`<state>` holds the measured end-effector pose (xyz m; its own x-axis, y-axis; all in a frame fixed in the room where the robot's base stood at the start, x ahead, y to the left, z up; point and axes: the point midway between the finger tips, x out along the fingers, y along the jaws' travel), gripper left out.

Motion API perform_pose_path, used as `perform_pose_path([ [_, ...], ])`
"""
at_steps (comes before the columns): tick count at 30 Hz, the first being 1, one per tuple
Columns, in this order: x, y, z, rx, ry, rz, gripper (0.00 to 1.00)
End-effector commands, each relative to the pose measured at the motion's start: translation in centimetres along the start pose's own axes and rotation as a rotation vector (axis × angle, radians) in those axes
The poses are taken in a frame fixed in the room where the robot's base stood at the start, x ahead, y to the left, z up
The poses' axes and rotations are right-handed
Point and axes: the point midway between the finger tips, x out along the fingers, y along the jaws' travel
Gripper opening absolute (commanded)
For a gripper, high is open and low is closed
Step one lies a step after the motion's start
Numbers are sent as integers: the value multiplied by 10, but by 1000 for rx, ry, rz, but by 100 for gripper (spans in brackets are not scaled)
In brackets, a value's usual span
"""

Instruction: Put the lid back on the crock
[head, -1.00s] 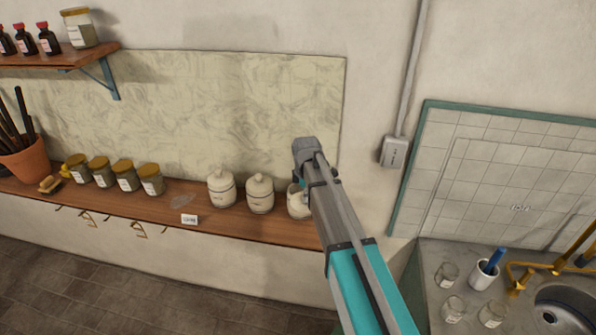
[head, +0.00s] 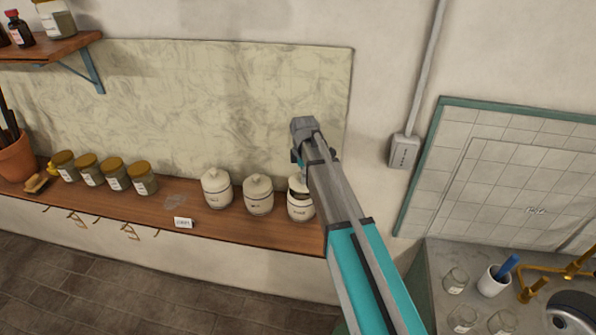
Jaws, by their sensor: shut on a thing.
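The crock (head: 300,209) is the right one of three cream crocks on the wooden shelf. Its upper part shows a dark opening, partly hidden by my arm. A pale piece, seemingly its lid (head: 295,182), shows just above the opening, below my gripper. My gripper (head: 297,163) is above the crock, mostly hidden behind my own wrist, and shut on the lid. The exact grip and any gap between lid and rim are hard to see.
Two lidded crocks (head: 217,190) (head: 258,196) stand close on the left. A small label card (head: 184,222), several lidded jars (head: 115,176), a brush (head: 37,182) and a terracotta pot (head: 14,160) are farther left. A sink counter (head: 440,262) with jars is at right. The wall is close behind.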

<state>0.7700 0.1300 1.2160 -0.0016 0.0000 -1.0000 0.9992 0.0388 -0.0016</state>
Motion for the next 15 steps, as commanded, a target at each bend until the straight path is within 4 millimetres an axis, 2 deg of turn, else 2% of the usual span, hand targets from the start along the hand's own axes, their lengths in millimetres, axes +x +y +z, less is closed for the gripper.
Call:
perform_pose_path([
  [15,3,-3,-15,-23,0,0,0],
])
